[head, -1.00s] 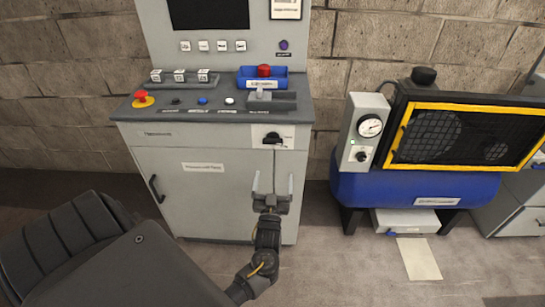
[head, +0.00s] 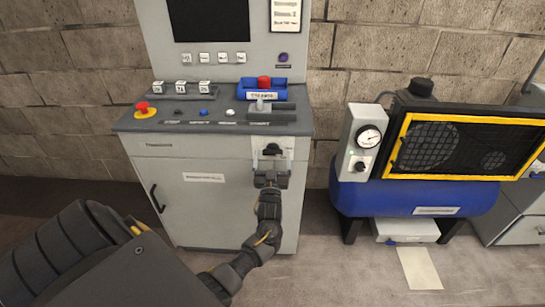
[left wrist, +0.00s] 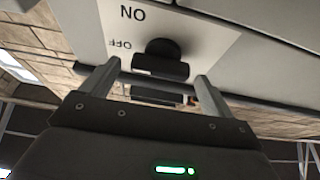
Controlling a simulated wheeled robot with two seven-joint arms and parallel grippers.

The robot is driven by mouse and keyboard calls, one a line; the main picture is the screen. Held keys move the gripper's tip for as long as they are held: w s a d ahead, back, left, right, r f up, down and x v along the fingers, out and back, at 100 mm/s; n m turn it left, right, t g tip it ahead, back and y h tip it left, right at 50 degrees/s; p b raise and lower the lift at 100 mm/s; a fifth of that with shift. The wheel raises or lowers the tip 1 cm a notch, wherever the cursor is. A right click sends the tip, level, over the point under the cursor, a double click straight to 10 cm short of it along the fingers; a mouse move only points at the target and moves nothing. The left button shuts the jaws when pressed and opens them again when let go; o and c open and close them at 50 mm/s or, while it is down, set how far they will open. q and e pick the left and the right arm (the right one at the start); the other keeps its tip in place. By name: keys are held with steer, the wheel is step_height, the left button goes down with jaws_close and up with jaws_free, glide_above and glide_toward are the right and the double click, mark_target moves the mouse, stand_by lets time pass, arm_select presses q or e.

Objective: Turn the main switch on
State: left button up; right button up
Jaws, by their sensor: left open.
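The main switch (head: 272,150) is a black rotary knob on a white plate on the front of the grey control cabinet (head: 200,220). In the left wrist view the knob (left wrist: 161,62) shows close up, with ON and OFF printed on the plate (left wrist: 130,25). Its handle bar lies across, level with the OFF mark. My left gripper (head: 271,165) is open in front of the switch. In the left wrist view its two fingers (left wrist: 155,80) stand on either side of the knob, apart from it. My right gripper is not in view.
The desk top above holds a red emergency button (head: 143,109), small push buttons, and a blue tray (head: 262,90) with a red item. A blue compressor (head: 420,197) with a gauge box stands to the right. The floor between cabinet and compressor is clear.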

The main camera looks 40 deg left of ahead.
arm_select(q)
steer(key=shift+w+a+r, duration=0.1)
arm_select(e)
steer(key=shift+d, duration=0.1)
arm_select(q)
steer(key=c, duration=1)
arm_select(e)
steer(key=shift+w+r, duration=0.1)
